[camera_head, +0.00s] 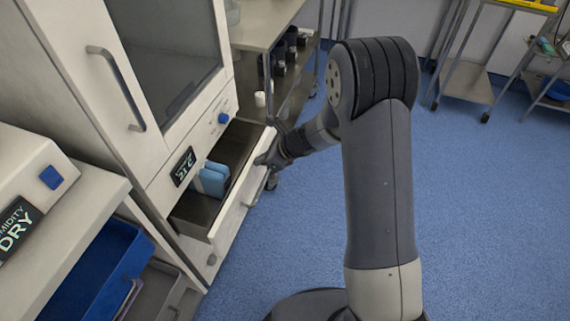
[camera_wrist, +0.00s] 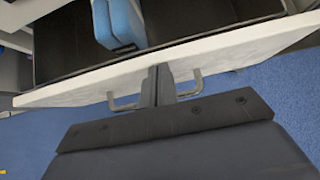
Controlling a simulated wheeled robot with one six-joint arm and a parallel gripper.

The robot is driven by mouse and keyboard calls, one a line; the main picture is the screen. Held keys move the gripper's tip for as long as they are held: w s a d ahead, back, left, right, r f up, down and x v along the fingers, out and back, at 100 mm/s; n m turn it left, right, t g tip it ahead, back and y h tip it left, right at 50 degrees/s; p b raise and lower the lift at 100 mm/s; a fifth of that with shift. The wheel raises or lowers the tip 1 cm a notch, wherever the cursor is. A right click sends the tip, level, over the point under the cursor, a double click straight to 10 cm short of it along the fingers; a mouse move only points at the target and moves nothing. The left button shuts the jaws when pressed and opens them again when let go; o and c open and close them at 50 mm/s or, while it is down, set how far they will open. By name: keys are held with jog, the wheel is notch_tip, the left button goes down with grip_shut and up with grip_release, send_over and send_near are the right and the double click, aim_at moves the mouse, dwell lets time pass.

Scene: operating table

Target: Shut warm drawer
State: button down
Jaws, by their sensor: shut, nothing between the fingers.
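The warm drawer (camera_head: 231,205) is pulled open from the white cabinet, under its glass door. Its dark inside holds blue packs (camera_head: 213,179). In the wrist view the white drawer front (camera_wrist: 230,55) crosses the picture, with its grey handle (camera_wrist: 125,105) below the top edge. My gripper (camera_head: 262,160) is at the outer side of the drawer front. In the wrist view its shut fingers (camera_wrist: 158,80) are against or very close to the front, between the handle's two ends. Nothing is between the fingers. I cannot tell whether they touch the front.
The white cabinet (camera_head: 150,155) has a display and a blue knob (camera_head: 223,118). A blue bin (camera_head: 95,275) sits in a shelf at the lower left. A metal rack (camera_head: 265,25) stands behind the drawer. Blue floor (camera_head: 480,200) on the right is clear.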

jog(key=w+a+p, duration=0.1)
jog(key=w+a, duration=0.2)
jog(key=a, duration=0.6)
jog(key=shift+w+p, duration=0.15)
jog(key=shift+p, duration=0.15)
jog(key=shift+f, duration=0.1)
